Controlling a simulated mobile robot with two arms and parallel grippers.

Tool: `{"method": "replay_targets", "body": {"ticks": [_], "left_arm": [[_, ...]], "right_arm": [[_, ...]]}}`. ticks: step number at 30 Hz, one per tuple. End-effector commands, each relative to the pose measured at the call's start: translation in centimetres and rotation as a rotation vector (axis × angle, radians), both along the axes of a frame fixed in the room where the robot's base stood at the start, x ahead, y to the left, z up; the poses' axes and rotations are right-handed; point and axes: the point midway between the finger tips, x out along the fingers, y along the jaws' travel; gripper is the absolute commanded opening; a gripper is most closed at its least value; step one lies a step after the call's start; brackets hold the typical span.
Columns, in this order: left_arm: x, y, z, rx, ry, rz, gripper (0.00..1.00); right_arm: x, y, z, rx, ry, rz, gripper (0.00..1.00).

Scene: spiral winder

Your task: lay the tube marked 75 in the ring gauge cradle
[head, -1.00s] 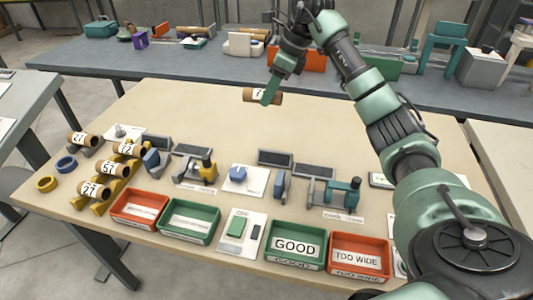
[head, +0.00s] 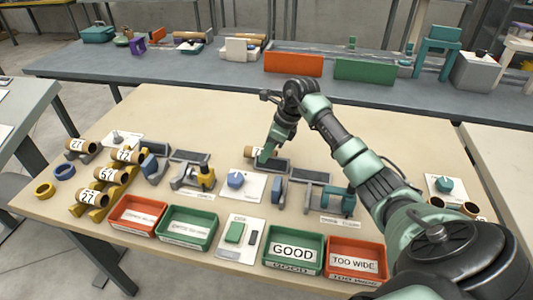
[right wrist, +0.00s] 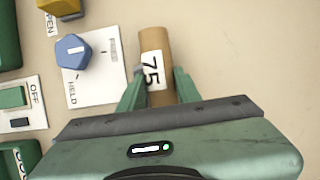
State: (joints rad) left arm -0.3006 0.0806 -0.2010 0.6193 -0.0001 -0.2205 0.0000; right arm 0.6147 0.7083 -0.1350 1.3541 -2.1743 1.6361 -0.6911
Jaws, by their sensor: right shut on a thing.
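The tube marked 75 (right wrist: 155,42) is a brown cardboard cylinder with a white label. My right gripper (right wrist: 157,80) is shut on it, one green finger on each side. In the head view the tube (head: 250,152) is partly hidden by the gripper (head: 265,156). It appears near a dark flat panel (head: 273,165), behind the blue knob. Its exact height above the table is hard to tell. Two fixtures stand near it, one with a yellow part (head: 206,178) and one with a teal part (head: 342,201). Their labels are unreadable, so I cannot tell which is the ring gauge cradle. My left gripper is not in view.
A blue knob (head: 235,180) sits on a white plate. Several numbered tubes lie on a yellow rack (head: 118,190) at left. Orange and green bins (head: 295,250) line the front edge. More tubes (head: 470,208) lie at right.

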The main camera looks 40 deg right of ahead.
Motion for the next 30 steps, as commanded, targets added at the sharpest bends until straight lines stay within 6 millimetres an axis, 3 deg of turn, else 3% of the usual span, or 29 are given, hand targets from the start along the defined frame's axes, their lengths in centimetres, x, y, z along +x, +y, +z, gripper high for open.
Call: {"method": "replay_targets", "body": {"ticks": [3,14,15,16,25,30], "left_arm": [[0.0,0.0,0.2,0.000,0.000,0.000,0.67],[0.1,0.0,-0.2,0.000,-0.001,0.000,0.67],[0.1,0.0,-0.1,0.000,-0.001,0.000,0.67],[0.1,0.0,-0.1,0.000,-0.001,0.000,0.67],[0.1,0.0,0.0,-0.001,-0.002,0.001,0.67],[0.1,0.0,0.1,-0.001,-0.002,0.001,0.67]], "right_arm": [[0.0,0.1,-1.4,0.001,0.001,0.000,0.00],[0.0,0.0,-1.9,-0.001,-0.001,0.001,0.00],[0.0,0.0,-1.7,0.000,-0.001,0.001,0.44],[0.0,0.0,-1.7,0.000,-0.001,0.001,0.53],[0.0,0.0,-1.6,0.000,-0.001,0.001,0.55],[-0.2,-0.3,-0.6,-0.002,-0.003,0.001,0.55]]}}
